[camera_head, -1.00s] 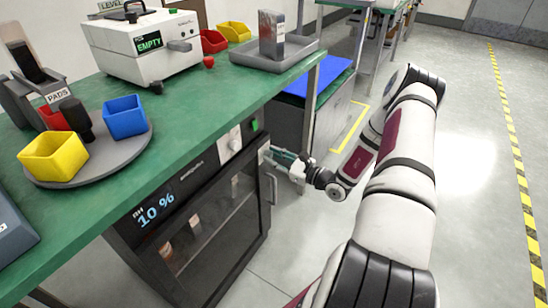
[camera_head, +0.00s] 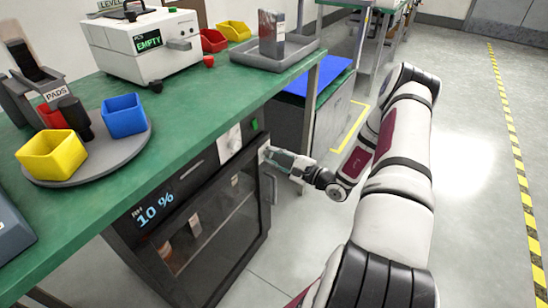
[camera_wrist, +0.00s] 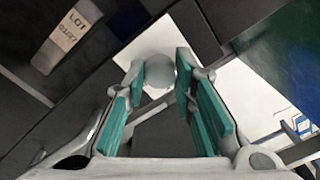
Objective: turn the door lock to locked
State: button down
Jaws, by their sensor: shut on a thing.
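The dark cabinet with a glass door (camera_head: 210,222) stands under the green bench and shows "RH 10 %". The door lock is at the door's upper right corner; in the wrist view its round pale knob (camera_wrist: 160,72) sits on a white plate (camera_wrist: 155,44). My gripper (camera_head: 270,154) reaches in from the right at that corner. In the wrist view my gripper (camera_wrist: 162,76) has its teal-padded fingers on either side of the knob, shut on it. In the head view my fingers hide the knob, so its lock marking cannot be read.
The door's vertical handle (camera_head: 273,188) is just below my gripper. The bench edge (camera_head: 225,118) is above. A labelled box (camera_wrist: 67,36) shows through the glass. Open floor lies right.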

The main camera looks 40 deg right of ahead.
jog(key=n, duration=0.4)
jog(key=shift+n+b, duration=0.4)
jog(key=shift+d+n+y+b, duration=0.1)
jog(key=shift+n+y+b, duration=0.35)
jog(key=shift+n, duration=1.85)
jog(key=c, duration=1.3)
grip_release()
jog(key=shift+c, duration=0.2)
jog(key=v, duration=1.2)
